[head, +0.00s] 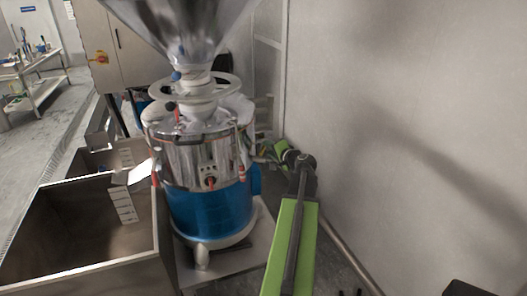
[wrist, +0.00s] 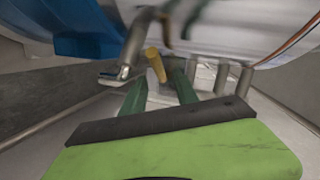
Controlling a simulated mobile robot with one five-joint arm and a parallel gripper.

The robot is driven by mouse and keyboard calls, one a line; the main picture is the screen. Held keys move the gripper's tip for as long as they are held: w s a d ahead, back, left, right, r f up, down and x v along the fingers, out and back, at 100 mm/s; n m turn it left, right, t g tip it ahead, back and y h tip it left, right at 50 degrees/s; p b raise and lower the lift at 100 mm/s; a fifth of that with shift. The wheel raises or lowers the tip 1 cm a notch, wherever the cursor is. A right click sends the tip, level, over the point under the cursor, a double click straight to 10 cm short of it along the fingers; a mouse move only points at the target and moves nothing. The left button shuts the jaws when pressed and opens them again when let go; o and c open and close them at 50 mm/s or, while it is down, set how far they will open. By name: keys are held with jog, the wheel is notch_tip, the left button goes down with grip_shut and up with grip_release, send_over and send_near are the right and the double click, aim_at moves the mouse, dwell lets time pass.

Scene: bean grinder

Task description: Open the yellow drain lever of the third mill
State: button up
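A mill (head: 208,205) with a steel top, a blue lower body and a large metal hopper stands left of my arm in the head view. A short yellow lever (wrist: 155,65) shows in the wrist view beside a bent metal pipe (wrist: 133,50). My gripper (wrist: 159,77) is open, with its two green fingers apart. The yellow lever's near end appears between the fingertips; I cannot tell whether they touch it. In the head view my gripper is small at the mill's right side, and the lever is hard to make out there.
An open metal bin (head: 75,235) stands left of the mill. A bare wall (head: 420,120) is close on the right, with a pipe along its foot. Metal legs (wrist: 240,80) and a blue part (wrist: 85,42) are near my gripper in the wrist view.

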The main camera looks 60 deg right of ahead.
aim_at(264, 147)
jog(key=x, duration=0.4)
jog(key=shift+w+d+f+b, duration=0.1)
jog(key=shift+w+d+b, duration=0.05)
jog(key=shift+w+b, duration=0.25)
jog(key=shift+s, duration=0.1)
grip_shut()
dwell(0.9)
